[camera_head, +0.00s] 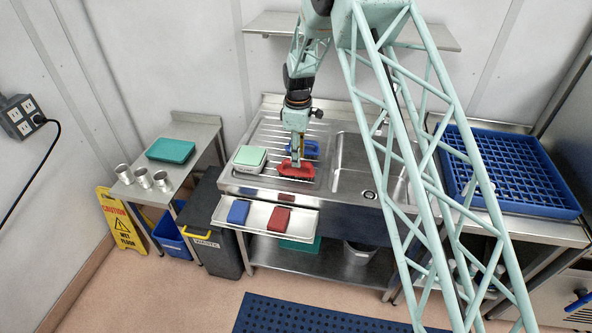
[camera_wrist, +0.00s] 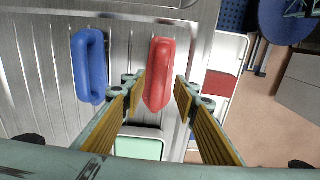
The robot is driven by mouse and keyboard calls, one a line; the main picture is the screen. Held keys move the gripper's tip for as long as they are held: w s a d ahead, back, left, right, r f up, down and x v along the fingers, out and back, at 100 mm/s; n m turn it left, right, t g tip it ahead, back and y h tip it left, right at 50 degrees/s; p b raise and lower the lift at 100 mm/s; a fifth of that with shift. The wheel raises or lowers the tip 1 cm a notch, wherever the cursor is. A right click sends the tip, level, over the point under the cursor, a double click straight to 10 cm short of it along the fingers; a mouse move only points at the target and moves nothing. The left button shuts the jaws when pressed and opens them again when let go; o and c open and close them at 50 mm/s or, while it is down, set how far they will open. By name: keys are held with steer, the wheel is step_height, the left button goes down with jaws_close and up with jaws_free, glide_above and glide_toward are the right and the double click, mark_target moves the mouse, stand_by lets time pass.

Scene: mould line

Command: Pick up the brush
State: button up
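A red brush-like block with a raised handle (camera_head: 297,171) lies on the ribbed drainboard of the sink unit; it also shows in the wrist view (camera_wrist: 160,55). A similar blue one (camera_head: 311,149) lies behind it, and in the wrist view (camera_wrist: 88,66) it is to the left. My gripper (camera_head: 296,158) points down over the red one. In the wrist view my gripper (camera_wrist: 161,88) is open, with one finger on each side of the red one's near end. A small gap shows on both sides, and I cannot tell the height. Bristles are hidden.
A white box with a pale green top (camera_head: 249,159) stands left of the red block. A front tray (camera_head: 258,222) holds a blue and a red pad. The sink basin (camera_head: 364,166) lies to the right, with a blue rack (camera_head: 556,205) beyond. A side table (camera_head: 205,133) stands left.

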steer(key=shift+w+f+p, duration=0.1)
steer(key=shift+f+p, duration=0.3)
steer(key=shift+f, duration=1.7)
steer(key=shift+c, duration=0.5)
steer(key=c, duration=0.8)
